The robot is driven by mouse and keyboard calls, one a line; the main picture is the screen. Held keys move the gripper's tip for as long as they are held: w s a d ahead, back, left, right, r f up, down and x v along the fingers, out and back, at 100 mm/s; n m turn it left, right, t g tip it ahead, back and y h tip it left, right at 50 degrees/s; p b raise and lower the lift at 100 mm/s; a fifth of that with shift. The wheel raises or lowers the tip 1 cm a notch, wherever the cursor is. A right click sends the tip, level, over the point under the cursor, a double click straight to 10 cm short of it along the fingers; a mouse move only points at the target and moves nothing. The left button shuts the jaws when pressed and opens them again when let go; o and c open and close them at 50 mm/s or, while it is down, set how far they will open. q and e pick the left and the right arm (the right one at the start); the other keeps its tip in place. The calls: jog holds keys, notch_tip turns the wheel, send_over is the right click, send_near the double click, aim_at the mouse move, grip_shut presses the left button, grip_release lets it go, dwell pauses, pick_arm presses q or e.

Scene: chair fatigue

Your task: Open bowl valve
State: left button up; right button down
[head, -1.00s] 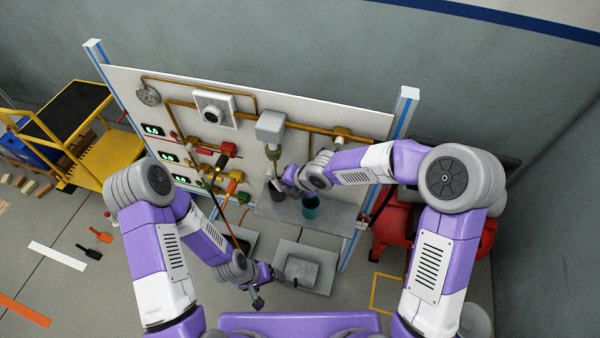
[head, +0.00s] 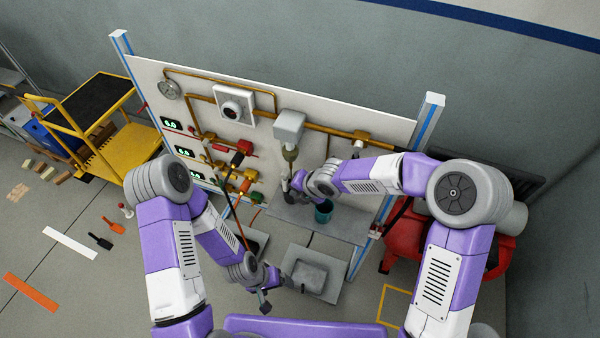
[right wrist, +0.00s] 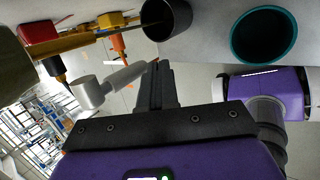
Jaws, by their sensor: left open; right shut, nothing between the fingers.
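A grey box-shaped unit (head: 289,127) hangs on the brass pipe of the white panel in the head view, with a brass-coloured neck below it. My right gripper (head: 293,186) is shut and empty below that neck, close to the panel. In the right wrist view its dark fingers (right wrist: 156,86) are together, beside a pale grey cylinder with a side lever (right wrist: 97,90). I cannot tell if they touch, or if this is the bowl valve. A dark open cylinder (right wrist: 166,18) is just beyond. My left gripper (head: 267,284) is open and low, away from the panel.
A teal cup (head: 323,211) stands on the grey shelf (head: 345,228) right of my right gripper; it also shows in the right wrist view (right wrist: 264,37). Red and yellow valves (head: 236,152) sit left on the panel. A red machine (head: 405,232) stands at right. A yellow cart (head: 95,120) is far left.

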jog(key=shift+r, duration=0.1)
dwell(0.3)
notch_tip(320, 180, up, 10)
jog(key=p, duration=0.3)
dwell(0.6)
